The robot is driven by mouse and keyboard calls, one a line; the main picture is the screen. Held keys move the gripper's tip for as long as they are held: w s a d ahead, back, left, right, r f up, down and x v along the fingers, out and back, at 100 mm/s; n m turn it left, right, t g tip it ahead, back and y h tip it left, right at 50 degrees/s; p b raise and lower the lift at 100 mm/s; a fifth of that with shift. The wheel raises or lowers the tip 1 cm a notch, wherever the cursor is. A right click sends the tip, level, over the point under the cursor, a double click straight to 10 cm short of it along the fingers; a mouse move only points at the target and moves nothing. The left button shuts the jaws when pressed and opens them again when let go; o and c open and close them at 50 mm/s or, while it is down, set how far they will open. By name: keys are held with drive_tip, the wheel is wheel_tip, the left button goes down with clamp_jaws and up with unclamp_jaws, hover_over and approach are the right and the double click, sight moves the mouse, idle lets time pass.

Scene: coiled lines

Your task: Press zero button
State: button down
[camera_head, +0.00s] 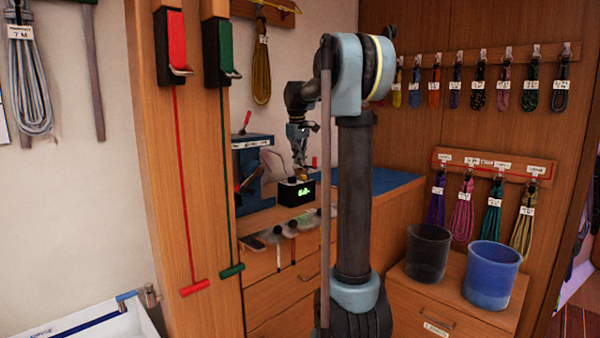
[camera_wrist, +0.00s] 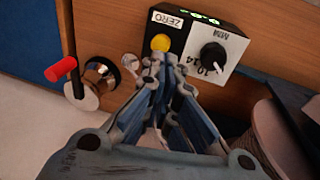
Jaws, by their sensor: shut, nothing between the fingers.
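The zero button is a round yellow button (camera_wrist: 160,43) on a black box (camera_wrist: 181,30) with a white "ZERO" label (camera_wrist: 168,19) beside it. In the wrist view, my gripper (camera_wrist: 160,64) is shut and empty, its fingertips just below the button in the picture. The button is mostly visible; I cannot tell whether the fingertips touch it.
A white panel with a black knob (camera_wrist: 214,57) adjoins the button box. A red-handled crank (camera_wrist: 66,75) and a round metal part (camera_wrist: 102,74) are at the left. Two buckets (camera_head: 490,274) are at the right.

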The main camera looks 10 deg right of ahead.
drive_tip(key=v, duration=0.8)
drive_tip(key=s+d+f+m, duration=0.1)
drive_tip(key=s+f, duration=0.4)
drive_tip(key=s, duration=0.3)
drive_tip(key=s+d+f+m, duration=0.15)
drive_tip(key=s+f, duration=0.25)
drive_tip(key=s, duration=0.4)
drive_tip(key=s+f+m, duration=0.1)
drive_tip(key=s+f, duration=0.4)
drive_tip(key=s, duration=0.3)
drive_tip(key=s+f+m+y, duration=0.1)
drive_tip(key=s+f+m, duration=0.2)
drive_tip(key=s+f, duration=1.5)
wheel_tip(320, 180, down, 3)
drive_tip(key=shift+s+f+m, duration=0.15)
drive_tip(key=shift+s+m, duration=0.2)
drive_tip(key=shift+s, duration=0.05)
drive_tip(key=shift+w+f, duration=0.2)
drive_tip(key=shift+w, duration=0.25)
